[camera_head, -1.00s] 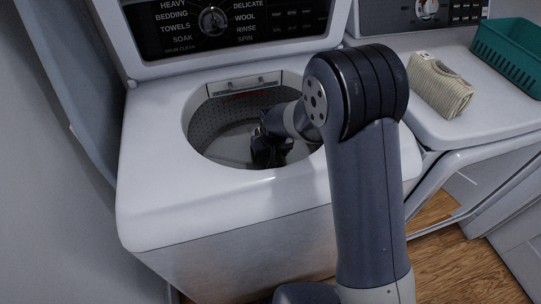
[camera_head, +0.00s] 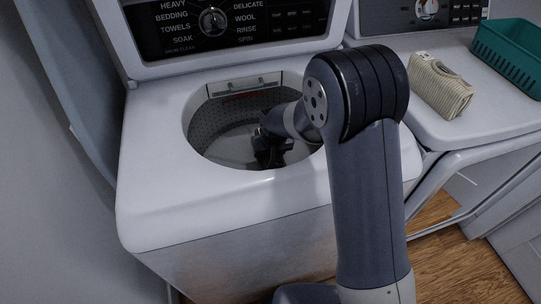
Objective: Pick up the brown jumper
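No brown jumper can be made out in view. The open top-loading washer (camera_head: 150,205) stands in the middle left, and its round drum (camera_head: 208,130) shows a grey perforated wall. My gripper (camera_head: 268,158) is dark and reaches down inside the drum opening, near its middle. Its fingertips are dark and partly hidden, so I cannot tell whether they are open or shut or hold anything. My arm covers the right part of the drum opening. The drum's bottom is hidden by the front rim.
A folded beige striped cloth (camera_head: 440,88) lies on the dryer top (camera_head: 480,112) at right. A green basket (camera_head: 510,55) stands behind it at the right edge. The washer's control panel (camera_head: 225,25) rises behind the drum. A wall closes the left side.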

